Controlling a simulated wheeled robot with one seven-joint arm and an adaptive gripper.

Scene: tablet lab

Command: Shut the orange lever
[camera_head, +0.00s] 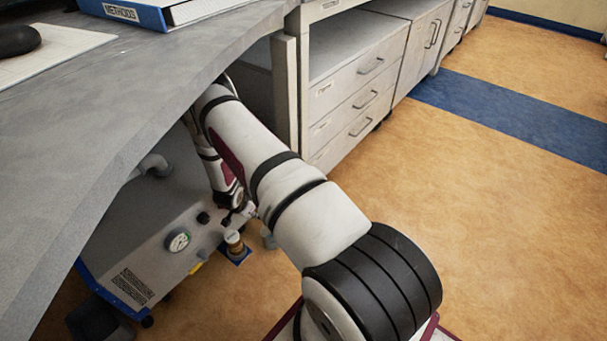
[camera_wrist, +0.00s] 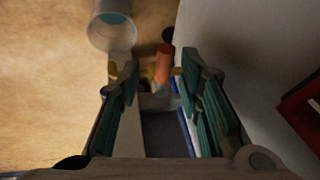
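In the wrist view, the orange lever (camera_wrist: 163,62) is a short upright bar just beyond and roughly between my two fingertips. A small yellowish part shows at its base. My gripper (camera_wrist: 158,84) is open, with green-padded fingers apart on either side and a gap between them. I cannot tell whether a fingertip touches the lever. In the head view, my gripper (camera_head: 240,212) reaches down under the desk beside a grey machine (camera_head: 150,255) with a round gauge (camera_head: 178,241). The lever cannot be made out there.
A grey desk (camera_head: 150,80) overhangs my arm and the machine. A brass-coloured fitting (camera_head: 234,240) stands near my gripper. White drawer cabinets (camera_head: 350,95) stand behind. A pale cylinder (camera_wrist: 112,28) is beyond the left finger. Open floor (camera_head: 500,220) lies right.

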